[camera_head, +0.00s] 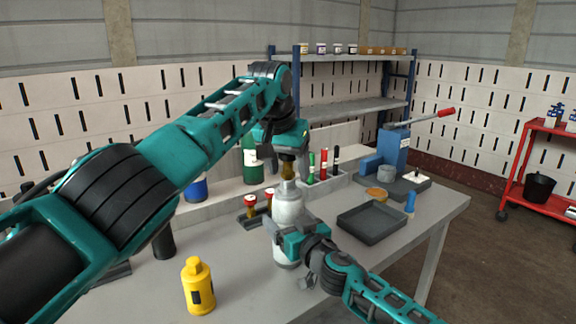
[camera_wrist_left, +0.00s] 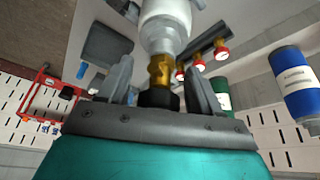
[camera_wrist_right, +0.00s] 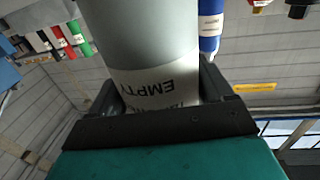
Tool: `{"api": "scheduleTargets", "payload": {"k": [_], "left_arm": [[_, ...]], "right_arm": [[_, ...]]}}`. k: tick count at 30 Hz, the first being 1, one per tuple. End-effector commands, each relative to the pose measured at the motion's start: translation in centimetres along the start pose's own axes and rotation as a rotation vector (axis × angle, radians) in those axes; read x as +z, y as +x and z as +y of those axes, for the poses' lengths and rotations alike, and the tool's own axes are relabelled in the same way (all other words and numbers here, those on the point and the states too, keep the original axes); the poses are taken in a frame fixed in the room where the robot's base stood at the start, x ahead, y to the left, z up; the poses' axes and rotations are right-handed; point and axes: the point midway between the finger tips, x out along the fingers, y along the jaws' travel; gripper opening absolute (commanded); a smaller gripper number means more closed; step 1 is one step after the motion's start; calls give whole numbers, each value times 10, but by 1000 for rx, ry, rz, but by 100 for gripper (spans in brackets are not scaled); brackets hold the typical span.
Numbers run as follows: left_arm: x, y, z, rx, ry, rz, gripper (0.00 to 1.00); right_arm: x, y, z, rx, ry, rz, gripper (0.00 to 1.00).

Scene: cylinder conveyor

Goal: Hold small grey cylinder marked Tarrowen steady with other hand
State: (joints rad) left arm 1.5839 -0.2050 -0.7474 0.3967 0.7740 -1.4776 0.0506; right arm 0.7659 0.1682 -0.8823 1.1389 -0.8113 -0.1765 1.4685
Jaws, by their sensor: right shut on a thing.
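The small grey cylinder (camera_head: 288,208) stands upright on the bench. A brass valve (camera_wrist_left: 162,70) with a black end rises from its neck. In the right wrist view its white label (camera_wrist_right: 155,88) reads "EMPTY" upside down; the name Tarrowen is not legible. My right gripper (camera_head: 286,236) is shut around the cylinder's body, with a finger on each side in the right wrist view. My left gripper (camera_head: 288,168) is above the cylinder, pointing down. Its fingers are open on both sides of the brass valve, with gaps showing in the left wrist view.
A yellow bottle (camera_head: 198,286) stands at the front left. A green bottle (camera_head: 252,166) stands behind.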

Motion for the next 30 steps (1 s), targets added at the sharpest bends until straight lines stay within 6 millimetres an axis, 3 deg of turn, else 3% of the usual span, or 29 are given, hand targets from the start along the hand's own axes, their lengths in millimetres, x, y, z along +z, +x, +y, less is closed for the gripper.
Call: {"api": "scheduleTargets", "payload": {"k": [5,15,30], "left_arm": [[-1,-1,0,0,0,0,64],[-9,-22,0,-1,0,0,64],[-8,-19,0,1,2,-1,64]], "right_arm": [[1,0,0,0,0,-1,44],[1,0,0,0,0,-1,44],[1,0,0,0,0,-1,44]]}}
